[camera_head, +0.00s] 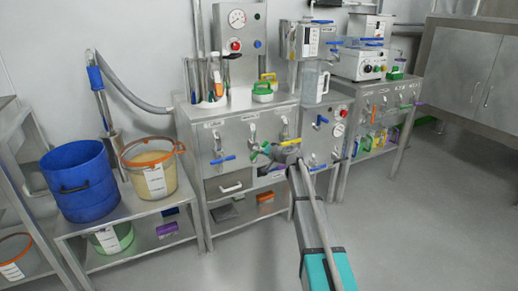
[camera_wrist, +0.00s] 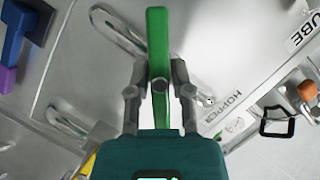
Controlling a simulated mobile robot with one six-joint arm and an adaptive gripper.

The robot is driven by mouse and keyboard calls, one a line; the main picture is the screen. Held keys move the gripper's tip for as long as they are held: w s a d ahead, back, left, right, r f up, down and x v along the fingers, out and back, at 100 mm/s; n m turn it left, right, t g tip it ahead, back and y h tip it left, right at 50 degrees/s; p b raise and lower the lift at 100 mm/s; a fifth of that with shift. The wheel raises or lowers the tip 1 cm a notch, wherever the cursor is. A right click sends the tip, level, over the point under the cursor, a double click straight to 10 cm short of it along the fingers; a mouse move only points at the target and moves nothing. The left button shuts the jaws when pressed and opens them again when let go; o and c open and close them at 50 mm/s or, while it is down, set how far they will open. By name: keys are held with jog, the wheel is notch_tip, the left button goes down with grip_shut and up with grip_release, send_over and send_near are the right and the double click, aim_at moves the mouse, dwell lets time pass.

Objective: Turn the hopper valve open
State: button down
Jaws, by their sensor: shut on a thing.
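The hopper valve's green handle (camera_wrist: 157,40) shows in the wrist view as a straight bar running up the picture, with a label reading "HOPPER" (camera_wrist: 224,107) on the steel panel beside it. My gripper (camera_wrist: 160,88) is shut on the green handle, one finger on each side. In the head view my gripper (camera_head: 285,154) is at the front panel of the steel cabinet (camera_head: 232,188), and a small green part of the handle (camera_head: 255,155) shows at its left. The valve body is largely hidden behind my gripper.
A blue-handled valve (camera_head: 222,160) is on the panel to the left, and a yellow handle (camera_head: 291,142) is just above my gripper. A blue drum (camera_head: 78,180) and an orange-rimmed bucket (camera_head: 150,172) stand on the left bench. The floor at right is clear.

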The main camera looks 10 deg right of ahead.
jog(key=n+h+p, duration=0.1)
jog(key=n+h, duration=0.1)
jog(key=n, duration=0.1)
jog(key=n+h+p, duration=0.1)
jog(key=n+h, duration=0.1)
jog(key=n, duration=0.1)
jog(key=shift+n+h, duration=0.3)
jog(key=shift+n, duration=0.1)
dwell(0.3)
jog(key=c, duration=0.5)
grip_release()
jog(key=shift+c, duration=0.2)
